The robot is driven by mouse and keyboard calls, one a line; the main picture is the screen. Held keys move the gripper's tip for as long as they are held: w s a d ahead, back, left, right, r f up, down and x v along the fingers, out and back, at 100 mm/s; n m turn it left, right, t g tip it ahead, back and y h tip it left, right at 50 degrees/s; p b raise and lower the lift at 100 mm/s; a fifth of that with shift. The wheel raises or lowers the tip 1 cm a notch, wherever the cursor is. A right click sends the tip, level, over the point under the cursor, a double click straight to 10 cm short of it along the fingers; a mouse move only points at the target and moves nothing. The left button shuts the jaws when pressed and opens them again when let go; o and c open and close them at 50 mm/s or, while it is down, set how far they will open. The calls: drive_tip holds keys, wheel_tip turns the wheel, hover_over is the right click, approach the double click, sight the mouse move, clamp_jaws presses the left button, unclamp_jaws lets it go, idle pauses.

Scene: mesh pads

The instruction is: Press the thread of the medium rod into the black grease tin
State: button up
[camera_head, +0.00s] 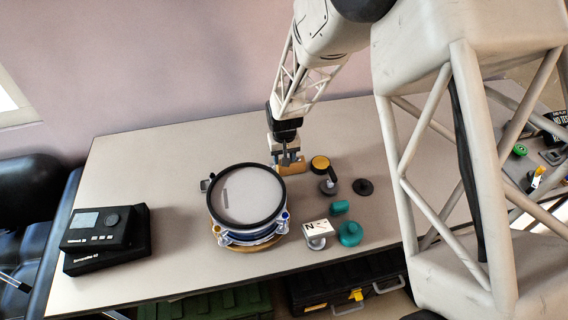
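My gripper (289,160) points down over the table just behind the drum's right rear edge. An orange-tan piece (292,169) shows right at its fingertips. I cannot tell whether the fingers are open or shut on it. A flat, round black piece (363,187) with a small raised centre lies on the table to the right of the gripper; it may be the black grease tin. I cannot make out the medium rod or its thread; it is too small or hidden.
A round drum (268,227) with a black hoop stands left of the gripper. A yellow-topped piece (320,163), teal pieces (349,234) and a white lettered block (317,228) are to the right. A black box (104,240) is far left. The left tabletop is mostly clear.

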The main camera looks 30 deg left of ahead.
clamp_jaws()
drive_tip(key=shift+r, duration=0.15)
drive_tip(key=shift+r, duration=3.1)
